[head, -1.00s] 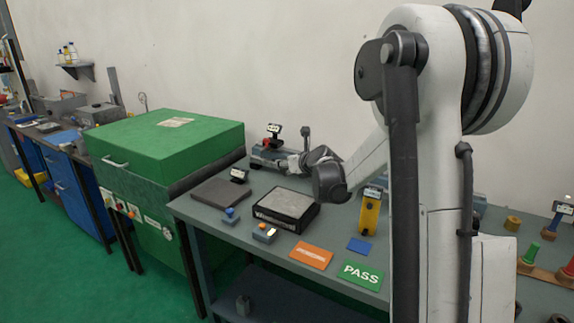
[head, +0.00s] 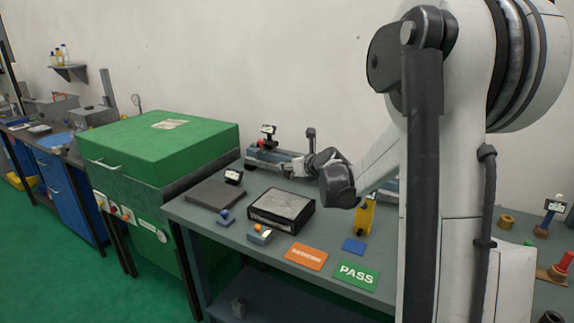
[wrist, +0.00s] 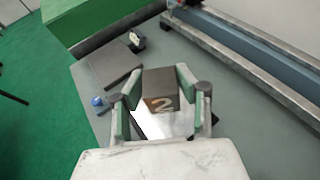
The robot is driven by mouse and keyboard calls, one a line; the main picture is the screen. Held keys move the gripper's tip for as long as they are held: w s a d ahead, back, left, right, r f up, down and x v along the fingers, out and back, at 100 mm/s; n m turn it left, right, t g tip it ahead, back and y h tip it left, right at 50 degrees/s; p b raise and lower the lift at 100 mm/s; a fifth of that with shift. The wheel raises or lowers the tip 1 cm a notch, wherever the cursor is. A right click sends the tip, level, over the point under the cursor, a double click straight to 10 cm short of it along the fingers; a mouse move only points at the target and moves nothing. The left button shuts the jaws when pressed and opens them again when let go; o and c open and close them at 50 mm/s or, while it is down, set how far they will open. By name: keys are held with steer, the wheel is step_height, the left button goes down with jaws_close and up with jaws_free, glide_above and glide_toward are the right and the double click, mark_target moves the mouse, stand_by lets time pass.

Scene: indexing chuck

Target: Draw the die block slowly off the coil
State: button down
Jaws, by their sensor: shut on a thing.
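In the wrist view, the die block (wrist: 160,90) is a dark brown block with a pale orange "2" on its near face. My gripper (wrist: 160,98) is shut on it, with a green-padded finger on each side. A bright pale surface (wrist: 152,125) shows below the block between the fingers. In the head view, a black-framed box with a pale grey top (head: 282,207), which looks like the coil, sits on the bench. My gripper (head: 312,163) is behind it and to the right, partly hidden by my wrist. The block is not clearly visible there; I cannot tell whether it touches anything.
A dark flat plate (head: 214,194) and a green cabinet (head: 160,140) stand left. A long blue-grey rail unit (wrist: 255,65) runs along the back. A small button box (head: 260,236), orange card (head: 306,257), green PASS card (head: 357,274) and yellow tester (head: 364,217) lie in front and right.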

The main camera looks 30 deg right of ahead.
steer(key=shift+s+d+r, duration=0.1)
steer(key=shift+s+d, duration=0.1)
steer(key=shift+s, duration=0.45)
steer(key=shift+s+d+r, duration=0.1)
steer(key=shift+s+d, duration=0.15)
steer(key=shift+s, duration=0.4)
steer(key=shift+s+d+r, duration=0.1)
steer(key=shift+s+d, duration=0.1)
steer(key=shift+s, duration=0.45)
steer(key=s+d, duration=0.2)
steer(key=s, duration=0.5)
steer(key=shift+s+d+r, duration=0.3)
steer(key=shift+s+r, duration=0.1)
steer(key=shift+r, duration=0.05)
steer(key=s+d+r+p, duration=0.1)
steer(key=s+d, duration=0.1)
steer(key=s, duration=0.6)
steer(key=shift+d, duration=0.25)
stand_by(0.6)
steer(key=s+d+r, duration=0.1)
steer(key=s+d, duration=0.1)
steer(key=s, duration=0.5)
steer(key=shift+s+d+p, duration=0.3)
steer(key=shift+s+p, duration=0.05)
stand_by(0.9)
